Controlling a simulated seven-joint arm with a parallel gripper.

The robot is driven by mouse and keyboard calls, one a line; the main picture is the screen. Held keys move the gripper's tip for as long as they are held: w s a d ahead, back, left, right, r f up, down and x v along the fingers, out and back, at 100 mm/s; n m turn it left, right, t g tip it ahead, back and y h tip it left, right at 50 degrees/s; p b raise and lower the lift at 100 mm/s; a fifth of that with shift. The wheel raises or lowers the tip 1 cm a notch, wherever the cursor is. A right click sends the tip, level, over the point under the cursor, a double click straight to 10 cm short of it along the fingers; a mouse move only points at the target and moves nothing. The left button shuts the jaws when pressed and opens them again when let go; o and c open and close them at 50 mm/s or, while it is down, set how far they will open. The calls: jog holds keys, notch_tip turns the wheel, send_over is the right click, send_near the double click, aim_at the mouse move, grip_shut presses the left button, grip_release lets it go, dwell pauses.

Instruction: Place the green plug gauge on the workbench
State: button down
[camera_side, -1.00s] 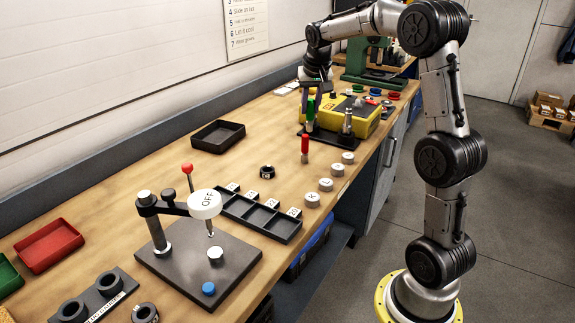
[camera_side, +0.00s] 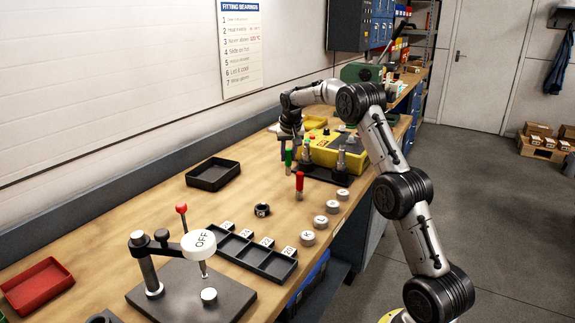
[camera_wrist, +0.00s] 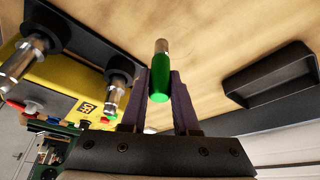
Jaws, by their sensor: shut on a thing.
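The green plug gauge (camera_side: 288,157) is upright in my gripper (camera_side: 288,146) in the side view, over the workbench (camera_side: 262,190) to the left of the yellow box. In the wrist view the gauge (camera_wrist: 159,80) sits between the two dark fingers of my gripper (camera_wrist: 160,92), green handle near me and metal end toward the wood. I cannot tell whether its end touches the bench. A red plug gauge (camera_side: 299,183) stands upright just in front of it.
A yellow box (camera_side: 335,154) and a dark holder with metal gauges (camera_wrist: 120,82) are close on one side. A black tray (camera_side: 213,174) lies on the other, with bare wood between. White round weights (camera_side: 320,221) line the front edge.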

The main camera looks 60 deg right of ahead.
aim_at(287, 164)
jog(key=shift+w+d+f, duration=0.1)
jog(key=shift+w, duration=0.05)
jog(key=shift+w+d+f, duration=0.1)
jog(key=shift+w+f, duration=0.05)
jog(key=shift+f, duration=1.6)
jog(key=shift+f, duration=0.15)
jog(key=c, duration=0.7)
grip_release()
jog(key=shift+o, duration=0.2)
